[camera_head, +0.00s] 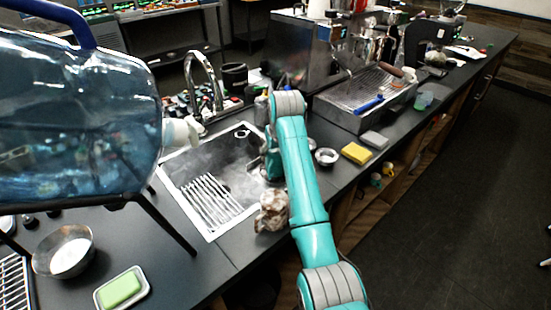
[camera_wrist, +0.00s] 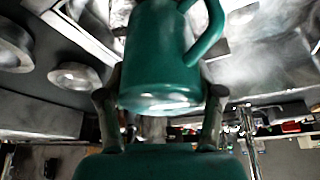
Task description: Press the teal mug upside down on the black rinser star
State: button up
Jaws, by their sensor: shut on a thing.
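The teal mug (camera_wrist: 155,50) fills the upper middle of the wrist view. Its handle curves out on the upper right, and a bright round end faces my wrist. My gripper (camera_wrist: 160,95) is shut on it, with one dark finger on either side. In the head view my teal arm reaches to the right edge of the sink (camera_head: 208,233). The mug cannot be made out there, behind my arm. I cannot pick out the black rinser star in either view.
A small metal bowl (camera_head: 327,156) sits right of my arm, with a yellow sponge (camera_head: 357,153) beyond it. A curved faucet (camera_head: 190,72) rises behind the sink. A large blue water bottle (camera_head: 75,115) blocks the left.

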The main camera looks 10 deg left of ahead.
jog(key=shift+r, duration=1.5)
dwell(0.8)
jog(key=shift+r, duration=3)
